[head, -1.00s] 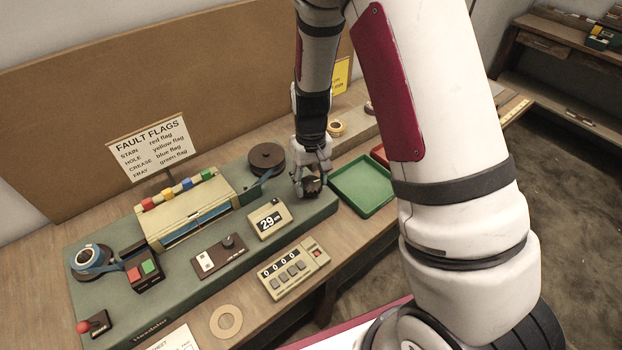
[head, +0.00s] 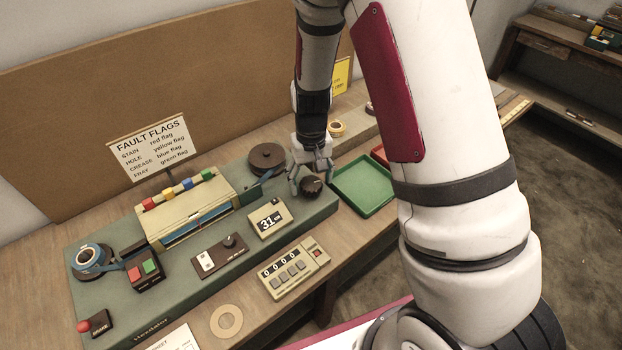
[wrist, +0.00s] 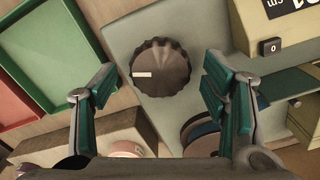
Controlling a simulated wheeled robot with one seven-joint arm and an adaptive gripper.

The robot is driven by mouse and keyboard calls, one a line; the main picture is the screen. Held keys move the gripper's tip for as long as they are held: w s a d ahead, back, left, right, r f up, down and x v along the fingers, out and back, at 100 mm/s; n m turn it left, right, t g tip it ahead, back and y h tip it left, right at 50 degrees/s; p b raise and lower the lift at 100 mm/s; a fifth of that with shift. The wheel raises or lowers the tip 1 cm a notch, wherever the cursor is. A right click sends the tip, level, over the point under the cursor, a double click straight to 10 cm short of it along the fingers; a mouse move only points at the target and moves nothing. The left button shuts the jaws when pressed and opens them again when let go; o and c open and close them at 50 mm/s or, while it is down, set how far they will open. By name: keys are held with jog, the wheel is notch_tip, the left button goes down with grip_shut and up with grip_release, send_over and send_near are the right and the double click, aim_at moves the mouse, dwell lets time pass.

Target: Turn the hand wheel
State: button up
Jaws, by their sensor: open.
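The hand wheel is a dark, ridged knob (head: 311,186) at the right end of the green machine bed (head: 224,255). In the wrist view the hand wheel (wrist: 160,68) shows its face, with a white mark pointing left. My gripper (head: 309,180) is at the knob in the head view.
A green tray (head: 362,187) lies right of the knob. A dark reel (head: 267,158) stands behind left. The machine also carries a flag box (head: 190,212) and a blue tape roll (head: 90,258). A four-digit counter (head: 293,271) sits on the table in front.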

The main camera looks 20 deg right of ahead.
aim_at(311, 183)
notch_tip(311, 183, up, 12)
jog(key=shift+f, duration=0.15)
dwell(1.5)
